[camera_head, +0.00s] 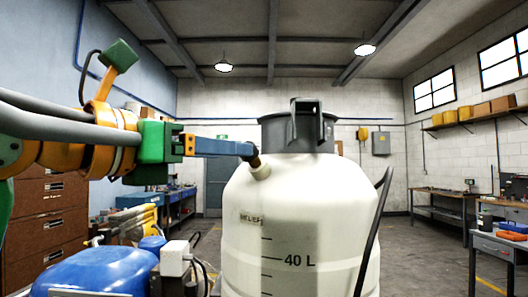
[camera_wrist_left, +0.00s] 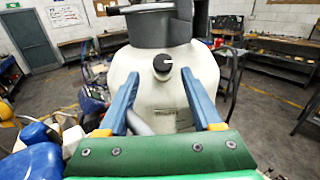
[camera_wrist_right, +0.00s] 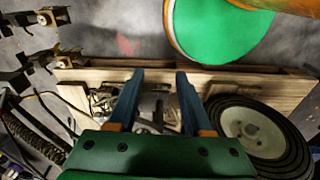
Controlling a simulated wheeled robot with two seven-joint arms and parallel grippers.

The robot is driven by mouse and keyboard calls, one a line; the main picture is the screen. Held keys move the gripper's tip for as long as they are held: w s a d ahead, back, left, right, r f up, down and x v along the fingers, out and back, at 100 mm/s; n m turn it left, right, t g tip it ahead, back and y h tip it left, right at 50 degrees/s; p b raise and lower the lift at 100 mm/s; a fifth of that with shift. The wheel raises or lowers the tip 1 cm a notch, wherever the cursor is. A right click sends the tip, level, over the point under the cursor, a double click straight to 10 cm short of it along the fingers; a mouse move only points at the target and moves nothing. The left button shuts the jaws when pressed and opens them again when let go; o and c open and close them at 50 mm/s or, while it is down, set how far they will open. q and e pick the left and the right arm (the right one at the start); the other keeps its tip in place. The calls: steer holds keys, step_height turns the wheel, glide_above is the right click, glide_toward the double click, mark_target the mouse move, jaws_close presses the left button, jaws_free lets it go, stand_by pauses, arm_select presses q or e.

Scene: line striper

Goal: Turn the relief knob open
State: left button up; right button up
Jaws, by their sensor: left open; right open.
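The white tank (camera_head: 310,220) stands upright in front of me, with a dark grey cap (camera_head: 295,130) on top. The relief knob (camera_wrist_left: 162,64) is a small dark round knob with a pale mark, on a white boss on the tank's shoulder. In the head view the knob (camera_head: 255,161) shows partly, at the tips of my left gripper (camera_head: 248,150). In the left wrist view my left gripper (camera_wrist_left: 160,76) is open, its blue fingers on either side of the knob's line; contact cannot be told. My right gripper (camera_wrist_right: 160,76) is open and empty, away from the knob.
A black hose (camera_head: 374,230) runs down the tank's right side. A blue engine-like part (camera_head: 100,270) stands at the lower left. Workbenches line the walls.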

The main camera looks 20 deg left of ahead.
mark_target(247, 161)
arm_select(q)
steer(key=x, duration=0.1)
steer(key=p+x, duration=0.1)
steer(key=x, duration=0.1)
steer(key=p+x, duration=0.1)
steer(key=x, duration=0.1)
steer(key=shift+d+r, duration=0.3)
steer(key=shift+r, duration=0.05)
steer(key=shift+w+d+f, duration=0.15)
steer(key=shift+w+d, duration=0.05)
steer(key=shift+a, duration=0.3)
steer(key=c, duration=0.3)
jaws_close()
steer(key=shift+m+g+h+p, duration=0.3)
steer(key=shift+m+h+p, duration=0.3)
steer(key=shift+m+p, duration=0.15)
steer(key=shift+m, duration=0.45)
steer(key=shift+g+h, duration=0.3)
